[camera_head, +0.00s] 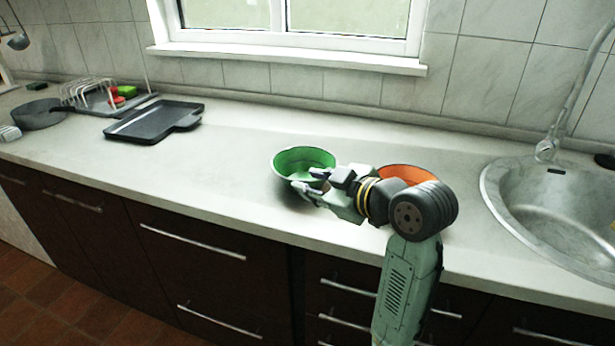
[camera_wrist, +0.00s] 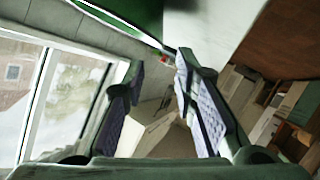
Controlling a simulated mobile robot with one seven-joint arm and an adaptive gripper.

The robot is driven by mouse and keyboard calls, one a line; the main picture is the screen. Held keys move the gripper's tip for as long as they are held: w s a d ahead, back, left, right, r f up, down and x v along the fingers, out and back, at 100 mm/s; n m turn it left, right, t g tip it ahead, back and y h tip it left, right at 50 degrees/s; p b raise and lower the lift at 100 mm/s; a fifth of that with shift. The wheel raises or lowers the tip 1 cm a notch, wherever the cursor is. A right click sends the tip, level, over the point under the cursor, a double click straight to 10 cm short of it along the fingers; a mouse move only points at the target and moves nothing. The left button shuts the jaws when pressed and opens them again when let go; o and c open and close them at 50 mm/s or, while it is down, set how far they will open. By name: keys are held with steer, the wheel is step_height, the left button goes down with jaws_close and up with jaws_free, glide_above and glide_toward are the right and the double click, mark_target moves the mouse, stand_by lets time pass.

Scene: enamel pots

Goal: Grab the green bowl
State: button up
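The green bowl (camera_head: 297,159) stands upright on the counter, green inside with a dark outer wall. My gripper (camera_head: 308,184) is at its front right side, and the fingers cover part of the bowl in the head view. In the wrist view the green bowl (camera_wrist: 138,12) shows only in part at the top, with its pale rim running down toward the right finger. The two fingers of my gripper (camera_wrist: 160,75) stand apart there with a gap between them. I cannot tell whether a finger touches the bowl.
An orange bowl (camera_head: 407,173) stands just right, partly behind my arm. A sink (camera_head: 505,190) with a tap (camera_head: 565,100) is at the right. A black griddle pan (camera_head: 155,121), a dish rack (camera_head: 98,97) and a dark pan (camera_head: 38,114) are at the left. The counter (camera_head: 220,165) left of the bowl is clear.

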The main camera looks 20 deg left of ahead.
mark_target(285, 178)
steer(key=p+x, duration=0.1)
steer(key=x, duration=0.4)
steer(key=shift+f+p+x, duration=0.2)
steer(key=shift+p+x, duration=0.8)
steer(key=shift+x, duration=1.8)
steer(key=shift+s, duration=0.1)
steer(key=shift+d, duration=0.1)
jaws_close()
